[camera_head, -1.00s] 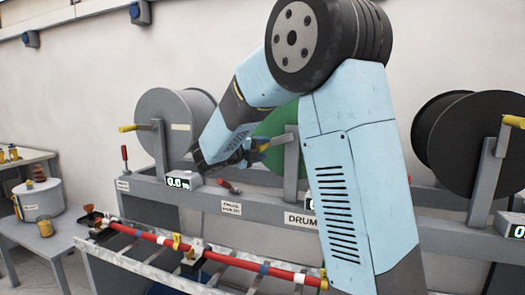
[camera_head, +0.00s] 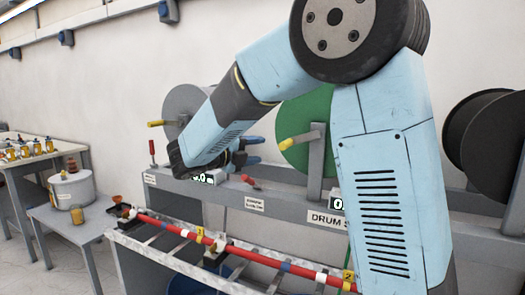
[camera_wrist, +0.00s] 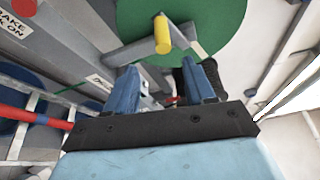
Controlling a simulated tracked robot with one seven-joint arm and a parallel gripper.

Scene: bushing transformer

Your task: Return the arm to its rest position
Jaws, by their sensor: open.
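My light blue arm reaches up and over in the head view. It ends in my gripper (camera_head: 247,158), held in front of the drum stand and pointing right. In the wrist view my gripper (camera_wrist: 167,85) shows two blue fingers spread apart with nothing held between them. Beyond the fingers is the green drum (camera_wrist: 215,25) with its yellow crank handle (camera_wrist: 161,35). The green drum (camera_head: 310,135) also shows in the head view, partly hidden behind my arm and the stand.
A grey drum (camera_head: 185,105) and a black drum (camera_head: 490,140) flank the green one. A red pipe (camera_head: 240,255) lies on a rack below the drum bench (camera_head: 270,195). A side table at left holds a grey pot (camera_head: 72,188). The floor at lower left is clear.

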